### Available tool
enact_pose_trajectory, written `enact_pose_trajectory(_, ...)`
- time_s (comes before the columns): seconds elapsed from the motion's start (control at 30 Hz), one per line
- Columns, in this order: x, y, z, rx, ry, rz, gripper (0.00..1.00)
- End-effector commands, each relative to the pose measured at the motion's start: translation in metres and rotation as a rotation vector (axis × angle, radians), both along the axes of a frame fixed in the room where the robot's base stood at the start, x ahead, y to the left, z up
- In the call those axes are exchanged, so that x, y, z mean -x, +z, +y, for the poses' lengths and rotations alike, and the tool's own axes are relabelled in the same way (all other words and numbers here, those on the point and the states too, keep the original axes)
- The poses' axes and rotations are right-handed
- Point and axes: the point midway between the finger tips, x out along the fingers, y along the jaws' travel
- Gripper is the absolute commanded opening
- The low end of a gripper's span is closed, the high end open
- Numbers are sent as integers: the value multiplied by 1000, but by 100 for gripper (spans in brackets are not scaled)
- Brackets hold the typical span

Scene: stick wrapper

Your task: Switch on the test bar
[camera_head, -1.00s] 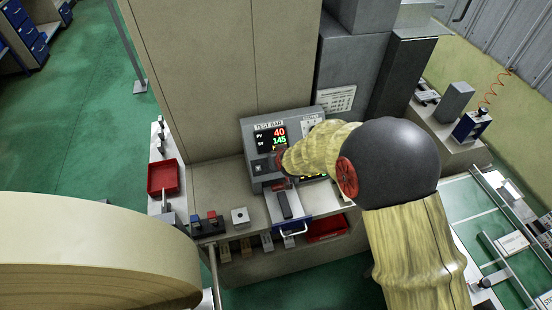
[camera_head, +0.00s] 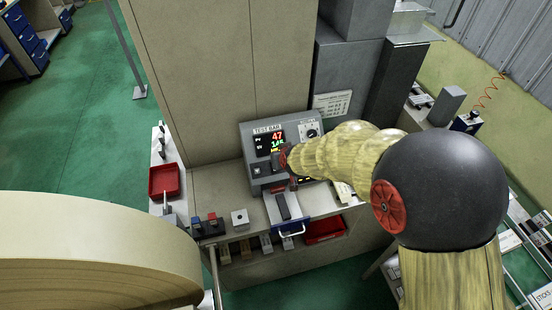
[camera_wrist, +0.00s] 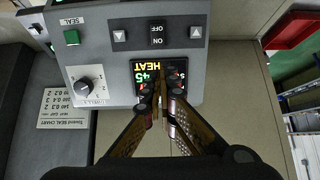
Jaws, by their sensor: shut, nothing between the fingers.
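The grey test bar panel (camera_head: 245,135) stands on the bench. Its lit display (camera_head: 269,140) reads PV 47 in red, with the SV line below partly unclear. In the wrist view the panel is turned about upside down, and the display (camera_wrist: 148,73) shows 45 and yellow HEAT. The black ON/OFF rocker (camera_wrist: 157,35) sits between two arrow buttons. My gripper (camera_wrist: 162,92) is shut and empty, its fingertips in front of the display's edge and apart from the rocker. In the head view my arm covers part of the panel and hides the fingertips.
A round knob (camera_wrist: 88,86) and a green SEAL button (camera_wrist: 71,38) are on the panel. A red tray (camera_head: 164,181) lies at the left and a blue-handled drawer (camera_head: 292,231) is in front. A large pale roll (camera_head: 95,250) fills the lower left.

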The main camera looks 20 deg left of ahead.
Motion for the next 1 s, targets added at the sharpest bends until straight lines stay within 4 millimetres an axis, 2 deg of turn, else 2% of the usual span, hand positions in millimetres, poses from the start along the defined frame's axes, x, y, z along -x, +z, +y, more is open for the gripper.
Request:
enact_pose_trajectory(0.03,4,13,-2,-2,1,-3,0)
enact_pose_trajectory(0.1,10,20,-5,-2,0,-3,0)
enact_pose_trajectory(0.3,18,33,-11,-1,0,-2,0)
enact_pose_trajectory(0.9,19,35,-11,-2,-1,-1,0)
enact_pose_trajectory(1.0,26,28,-13,1,-7,38,0)
